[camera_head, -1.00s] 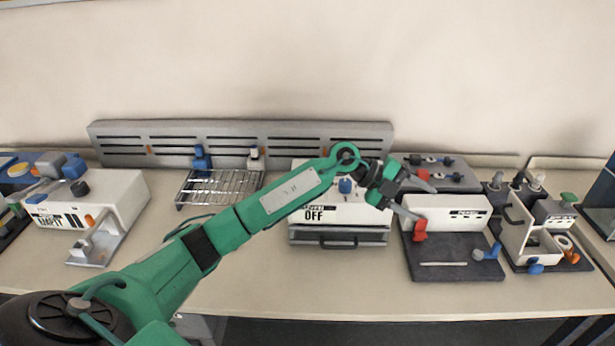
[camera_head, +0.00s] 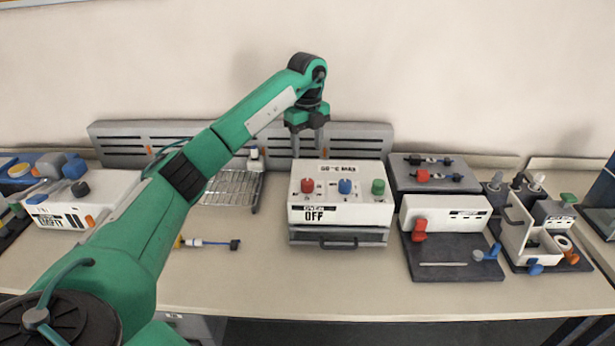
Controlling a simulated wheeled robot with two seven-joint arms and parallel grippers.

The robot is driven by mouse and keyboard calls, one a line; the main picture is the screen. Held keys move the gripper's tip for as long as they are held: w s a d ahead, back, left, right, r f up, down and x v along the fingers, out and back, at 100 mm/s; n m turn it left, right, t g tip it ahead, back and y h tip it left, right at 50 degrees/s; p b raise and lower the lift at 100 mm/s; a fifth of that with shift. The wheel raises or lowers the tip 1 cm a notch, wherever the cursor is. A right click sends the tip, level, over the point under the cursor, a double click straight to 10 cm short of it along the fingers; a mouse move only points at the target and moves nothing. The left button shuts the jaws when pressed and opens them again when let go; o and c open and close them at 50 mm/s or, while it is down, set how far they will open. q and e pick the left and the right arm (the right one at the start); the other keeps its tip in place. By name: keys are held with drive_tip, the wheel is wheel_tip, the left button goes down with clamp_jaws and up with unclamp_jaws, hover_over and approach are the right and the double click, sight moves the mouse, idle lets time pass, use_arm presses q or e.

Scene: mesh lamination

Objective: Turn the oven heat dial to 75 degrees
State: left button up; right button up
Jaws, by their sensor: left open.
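The oven (camera_head: 370,212) is a white box with a dark front handle, near the middle of the table. Its front label reads "OVEN OFF", and a small label on top seems to end in "°C MAX". A red dial (camera_head: 307,186), a blue dial (camera_head: 345,187) and a green dial (camera_head: 378,187) stand in a row on its top. The pictures do not make clear which dial sets the heat. My left gripper (camera_head: 307,145) is open and empty, pointing down above the oven's back left, apart from the dials. My right gripper is not in view.
A wire rack (camera_head: 235,190) stands left of the oven, partly behind my left arm. A small blue-and-white tool (camera_head: 207,243) lies in front of it. A white press on a dark base (camera_head: 455,262) stands close on the right. The table front by the oven is clear.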

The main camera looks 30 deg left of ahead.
sight(307, 181)
use_arm(q)
wheel_tip(307, 181, down, 11)
drive_tip(key=shift+p, duration=1.2)
drive_tip(key=c, duration=1)
drive_tip(key=shift+o, duration=0.2)
